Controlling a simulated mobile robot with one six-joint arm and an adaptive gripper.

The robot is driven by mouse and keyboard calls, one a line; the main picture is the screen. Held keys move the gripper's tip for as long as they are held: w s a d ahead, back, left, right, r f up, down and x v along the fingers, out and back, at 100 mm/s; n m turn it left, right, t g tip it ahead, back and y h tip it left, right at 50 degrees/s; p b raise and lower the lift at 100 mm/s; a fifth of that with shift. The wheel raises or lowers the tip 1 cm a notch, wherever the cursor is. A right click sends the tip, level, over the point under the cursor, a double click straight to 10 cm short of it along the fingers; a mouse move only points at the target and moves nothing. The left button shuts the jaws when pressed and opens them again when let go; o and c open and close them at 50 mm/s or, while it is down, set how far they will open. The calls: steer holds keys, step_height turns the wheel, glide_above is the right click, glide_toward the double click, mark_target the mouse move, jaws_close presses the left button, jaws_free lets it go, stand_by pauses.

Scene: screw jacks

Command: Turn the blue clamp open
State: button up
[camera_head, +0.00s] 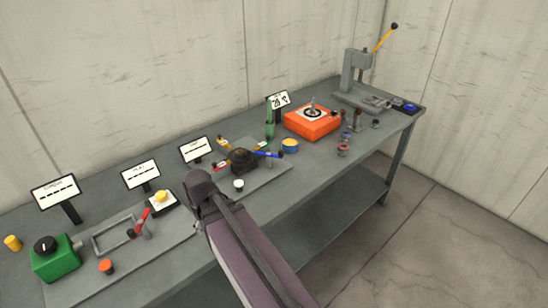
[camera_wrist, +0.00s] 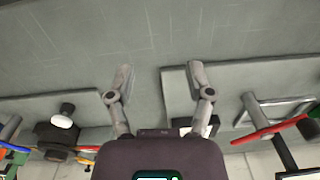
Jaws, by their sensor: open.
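The likely blue clamp is a blue lever (camera_head: 267,154) sticking out to the right from a dark block (camera_head: 242,160) near the table's middle in the head view. The dark block also shows at the lower left of the wrist view (camera_wrist: 58,135), with a white knob beside it. My gripper (camera_wrist: 160,76) is open and empty in the wrist view, its two fingers spread over the bare grey table. The block lies to the left of the fingers there. In the head view my wrist is left of and nearer than the block, and my fingers are hidden.
A red-handled clamp (camera_head: 143,221) and a green box (camera_head: 55,258) stand at the left. A blue-and-yellow round piece (camera_head: 290,146) and an orange box (camera_head: 313,122) stand right of the block. A press (camera_head: 357,75) is at the far right. The table's front strip is mostly clear.

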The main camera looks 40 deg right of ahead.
steer(key=shift+s+a, duration=1)
steer(key=shift+a, duration=0.15)
steer(key=shift+c, duration=0.7)
